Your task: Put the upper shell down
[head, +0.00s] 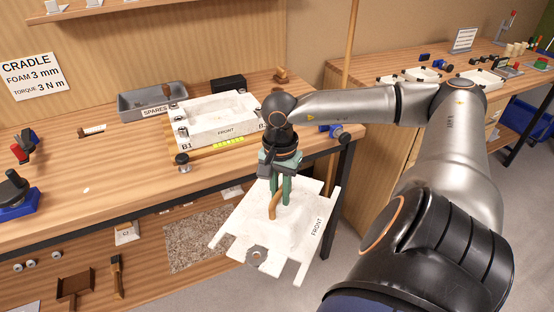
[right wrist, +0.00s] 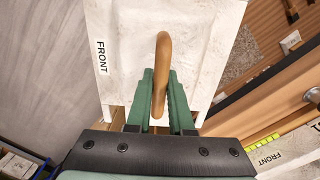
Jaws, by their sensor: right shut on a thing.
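The upper shell (head: 255,222) is a white plate marked FRONT with notched corners and a tan arched handle (head: 275,205). My right gripper (head: 280,195) is shut on the handle and holds the shell in the air in front of the bench edge. In the right wrist view the shell (right wrist: 205,65) lies beyond the green fingers (right wrist: 160,100), with the handle between them. The lower shell (head: 218,118), a white open box also marked FRONT, sits in a wooden frame with corner knobs on the bench. My left gripper is not in view.
Blue-based tools (head: 14,195) sit at the bench's left. The bench (head: 95,210) has bare wood left of the frame. A lower shelf holds a speckled mat (head: 190,250).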

